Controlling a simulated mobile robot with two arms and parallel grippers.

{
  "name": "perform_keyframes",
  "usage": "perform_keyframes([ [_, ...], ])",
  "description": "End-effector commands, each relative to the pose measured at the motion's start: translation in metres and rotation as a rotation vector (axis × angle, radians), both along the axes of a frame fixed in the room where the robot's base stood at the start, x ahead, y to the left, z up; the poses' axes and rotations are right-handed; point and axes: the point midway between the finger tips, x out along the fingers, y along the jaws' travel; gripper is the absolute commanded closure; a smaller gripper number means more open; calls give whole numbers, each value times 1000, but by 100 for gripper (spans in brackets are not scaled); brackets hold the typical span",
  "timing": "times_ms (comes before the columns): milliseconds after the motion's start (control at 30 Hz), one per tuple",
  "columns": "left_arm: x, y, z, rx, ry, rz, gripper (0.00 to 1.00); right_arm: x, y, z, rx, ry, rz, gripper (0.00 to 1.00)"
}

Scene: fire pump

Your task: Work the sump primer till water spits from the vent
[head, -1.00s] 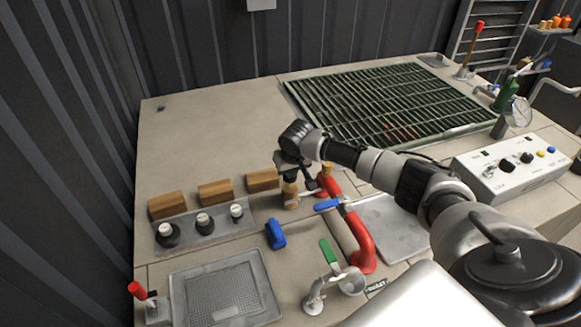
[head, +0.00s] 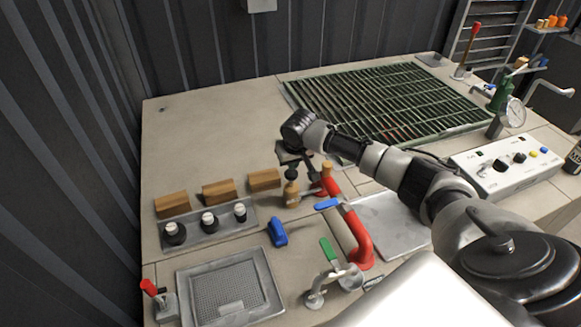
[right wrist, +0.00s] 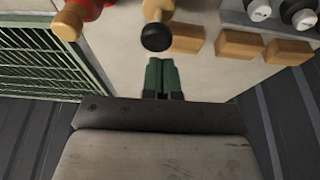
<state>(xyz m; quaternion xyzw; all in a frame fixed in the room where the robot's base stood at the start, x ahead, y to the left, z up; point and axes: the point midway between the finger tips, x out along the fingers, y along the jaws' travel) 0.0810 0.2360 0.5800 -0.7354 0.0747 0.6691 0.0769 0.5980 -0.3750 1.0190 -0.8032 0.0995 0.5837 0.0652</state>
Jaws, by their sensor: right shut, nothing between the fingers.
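A brass plunger (head: 291,193) with a black knob (head: 291,174) stands upright on the bench, probably the primer. In the right wrist view the black knob (right wrist: 157,37) shows just beyond my fingertips, with the brass body (right wrist: 158,10) behind it. My right gripper (right wrist: 162,76) is shut and empty, its green fingers together and apart from the knob; in the head view it hangs just above and right of the knob, fingers partly hidden. A red pipe (head: 359,240) with a brass fitting (head: 326,170) stands beside the plunger. I cannot tell which part is the vent; no water shows. My left gripper is out of view.
Wooden blocks (head: 218,192) and a plate with black-and-white knobs (head: 208,220) lie left. A blue handle (head: 278,232), blue lever (head: 328,204) and green lever (head: 328,250) stand close by. A green grating (head: 385,105) and control box (head: 508,165) are right. The back-left bench is clear.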

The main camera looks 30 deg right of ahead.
Motion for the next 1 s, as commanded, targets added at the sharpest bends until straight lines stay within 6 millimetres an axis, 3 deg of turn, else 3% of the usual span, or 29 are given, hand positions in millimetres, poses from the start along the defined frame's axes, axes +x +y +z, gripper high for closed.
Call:
perform_keyframes([
  [200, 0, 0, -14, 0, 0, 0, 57, -13, 4, 41, 0, -4, 1, 100],
  [400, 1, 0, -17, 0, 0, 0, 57, -19, 5, 63, 0, -3, -1, 100],
  [1000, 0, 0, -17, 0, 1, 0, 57, -21, 6, 67, 0, -1, -1, 100],
])
